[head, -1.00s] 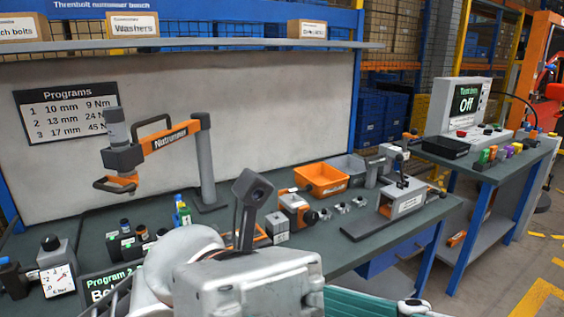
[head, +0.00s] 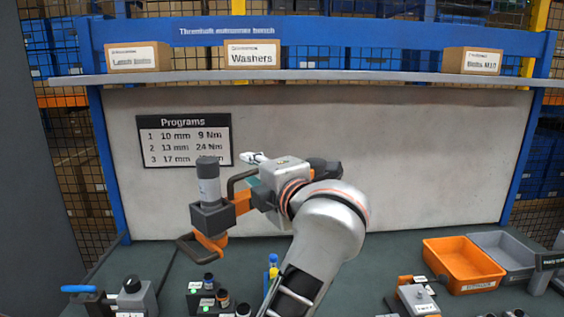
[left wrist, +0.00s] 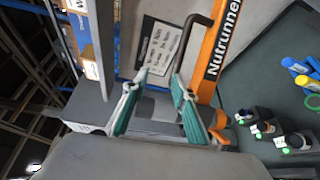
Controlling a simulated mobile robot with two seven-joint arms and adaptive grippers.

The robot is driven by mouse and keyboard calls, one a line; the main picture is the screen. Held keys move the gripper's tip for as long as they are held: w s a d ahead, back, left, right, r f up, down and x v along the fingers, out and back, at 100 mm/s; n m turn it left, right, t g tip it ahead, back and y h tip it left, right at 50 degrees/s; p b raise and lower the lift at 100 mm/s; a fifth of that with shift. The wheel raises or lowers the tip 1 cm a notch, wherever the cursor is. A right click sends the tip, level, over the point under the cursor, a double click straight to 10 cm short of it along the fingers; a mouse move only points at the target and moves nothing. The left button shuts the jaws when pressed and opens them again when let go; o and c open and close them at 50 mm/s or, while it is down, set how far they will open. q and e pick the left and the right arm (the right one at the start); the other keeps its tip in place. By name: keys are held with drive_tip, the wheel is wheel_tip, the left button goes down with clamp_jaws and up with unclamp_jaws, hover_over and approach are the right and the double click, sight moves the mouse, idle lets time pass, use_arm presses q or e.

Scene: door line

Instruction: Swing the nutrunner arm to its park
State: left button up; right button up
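My right gripper is out of view.
Sockets (head: 208,292) and a grey dial box (head: 133,298) stand on the bench below. An orange bin (head: 462,265) and a grey bin (head: 505,250) are at right. A programs sign (head: 184,140) hangs on the back panel. A shelf (head: 350,80) with boxes spans above.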

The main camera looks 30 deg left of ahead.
sight(256, 173)
use_arm(q)
drive_tip(key=shift+m+t+h, duration=0.3)
drive_tip(key=shift+m+h, duration=0.3)
drive_tip(key=shift+h, duration=0.3)
drive_tip(key=shift+w+a+f, duration=0.65)
drive_tip(key=shift+w+a, duration=0.1)
drive_tip(key=shift+w, duration=0.5)
drive_tip(key=shift+w+a+f, duration=0.6)
drive_tip(key=shift+w+a, duration=0.15)
drive_tip(key=shift+w, duration=0.55)
drive_tip(key=shift+w+a+f, duration=0.65)
drive_tip(key=shift+w+a, duration=0.1)
drive_tip(key=shift+w, duration=0.5)
clamp_jaws()
